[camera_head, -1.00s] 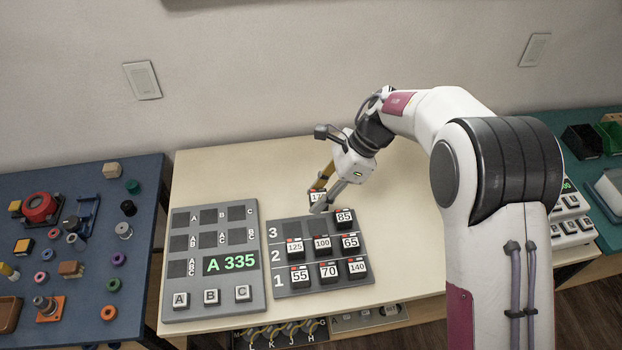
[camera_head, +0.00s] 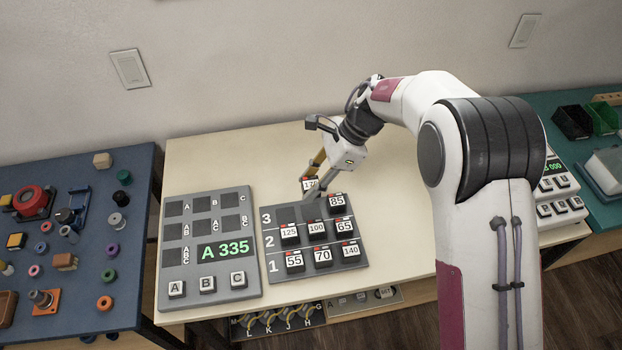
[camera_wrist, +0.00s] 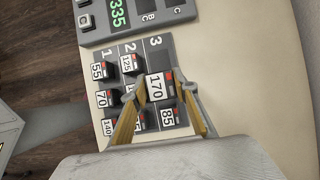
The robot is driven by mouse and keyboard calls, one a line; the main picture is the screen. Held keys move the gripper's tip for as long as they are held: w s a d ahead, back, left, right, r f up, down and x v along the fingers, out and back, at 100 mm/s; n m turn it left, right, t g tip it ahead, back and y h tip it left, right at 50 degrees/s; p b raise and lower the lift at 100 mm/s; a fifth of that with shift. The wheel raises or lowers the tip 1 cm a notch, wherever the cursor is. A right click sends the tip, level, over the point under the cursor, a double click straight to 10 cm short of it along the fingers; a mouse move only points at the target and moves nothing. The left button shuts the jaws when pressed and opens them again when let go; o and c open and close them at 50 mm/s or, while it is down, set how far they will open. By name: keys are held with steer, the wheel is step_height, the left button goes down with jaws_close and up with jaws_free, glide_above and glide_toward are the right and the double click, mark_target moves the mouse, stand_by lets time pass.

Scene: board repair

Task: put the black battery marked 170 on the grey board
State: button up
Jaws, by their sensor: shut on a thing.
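The black battery marked 170 (camera_head: 309,184) has a white label and a red mark. My gripper (camera_head: 312,190) is shut on it, with a finger on either side. In the wrist view the battery (camera_wrist: 156,88) sits between the two yellowish fingers (camera_wrist: 163,92), over row 3 of the battery tray; it appears raised above the tray. The grey board (camera_head: 240,268) is left of the tray, with dark sockets marked A, B, C and combinations, all empty. Its display reads A 335 in green, above keys A, B and C.
The dark tray (camera_head: 275,245) holds several other batteries, including 85 (camera_head: 337,202), 125 (camera_head: 290,232) and 140 (camera_head: 348,251). A blue table (camera_head: 130,250) with small parts is at the left. The cream table (camera_head: 240,150) is clear behind board and tray.

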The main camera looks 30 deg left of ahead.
steer(key=shift+f, duration=3.75)
steer(key=shift+f, duration=0.55)
steer(key=o, duration=1.2)
steer(key=shift+o, duration=0.2)
steer(key=v, duration=1.2)
